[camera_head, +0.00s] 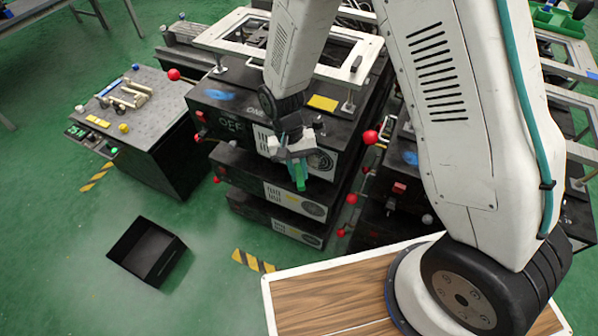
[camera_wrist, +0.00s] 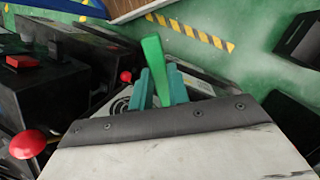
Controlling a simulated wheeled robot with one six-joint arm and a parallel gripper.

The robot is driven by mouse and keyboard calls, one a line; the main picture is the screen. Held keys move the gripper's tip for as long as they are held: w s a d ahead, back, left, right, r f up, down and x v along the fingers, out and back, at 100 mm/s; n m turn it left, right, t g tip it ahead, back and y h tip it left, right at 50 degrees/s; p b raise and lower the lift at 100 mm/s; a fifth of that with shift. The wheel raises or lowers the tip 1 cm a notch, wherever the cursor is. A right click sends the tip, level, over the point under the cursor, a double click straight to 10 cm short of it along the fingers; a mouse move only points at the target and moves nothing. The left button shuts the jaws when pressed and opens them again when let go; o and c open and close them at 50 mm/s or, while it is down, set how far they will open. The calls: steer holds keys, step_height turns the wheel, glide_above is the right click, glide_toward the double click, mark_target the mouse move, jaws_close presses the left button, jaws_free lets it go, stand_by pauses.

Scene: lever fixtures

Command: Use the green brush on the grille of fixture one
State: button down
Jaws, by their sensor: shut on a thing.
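My gripper (camera_head: 297,160) is shut on the green brush (camera_head: 300,178), whose green end points down in the head view. In the wrist view the brush (camera_wrist: 154,68) stands between the two teal fingers of my gripper (camera_wrist: 159,88). Fixture one (camera_head: 228,124) is the black block marked "ONE", with green "OFF" lettering. Its grille (camera_head: 322,161) is a round vent on the pale front panel, just right of my gripper and partly covered by it. I cannot tell whether the brush touches the grille. Part of a round grille shows left of the fingers in the wrist view.
Red-knobbed levers (camera_head: 371,137) stick out right of fixture one, and another red knob (camera_head: 173,75) is at its left. More black units are stacked below. A dark open bin (camera_head: 147,252) stands on the green floor. A low grey-topped bench (camera_head: 150,115) stands left.

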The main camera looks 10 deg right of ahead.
steer(key=shift+s+d+r, duration=0.8)
steer(key=shift+s+d, duration=1.3)
steer(key=shift+d, duration=0.65)
steer(key=shift+w+a, duration=1.1)
steer(key=shift+a, duration=0.3)
steer(key=shift+w+a, duration=1.05)
steer(key=shift+a, duration=0.35)
steer(key=s+a, duration=0.3)
steer(key=s, duration=0.2)
steer(key=shift+a, duration=0.35)
steer(key=shift+s+a, duration=0.9)
steer(key=shift+s, duration=0.2)
